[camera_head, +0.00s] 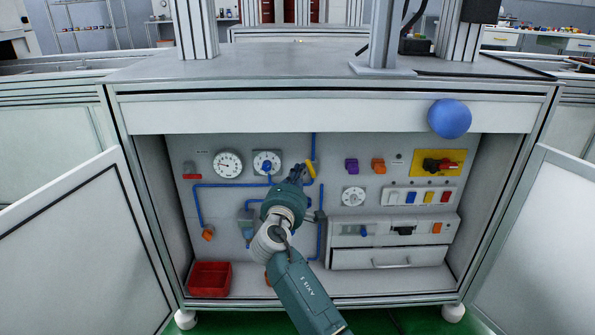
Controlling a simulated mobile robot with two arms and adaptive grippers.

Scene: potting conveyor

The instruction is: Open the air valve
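A small yellow lever (311,169) sits on a vertical blue air pipe (314,147) on the grey back panel of the open cabinet. It is tilted, and it looks like the air valve's handle. My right gripper (298,171) reaches in from below, and its fingertips are right beside the lever on its left. I cannot tell whether they touch it or how wide the fingers stand, as the gripper body hides them in part. My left gripper is not in view.
Two gauges (228,164) are left of the gripper. A red switch on a yellow plate (455,157) and several coloured buttons are at right. A red bin (209,279) stands on the cabinet floor. Open doors (75,250) flank the cabinet; a blue ball (449,118) shows at its upper right.

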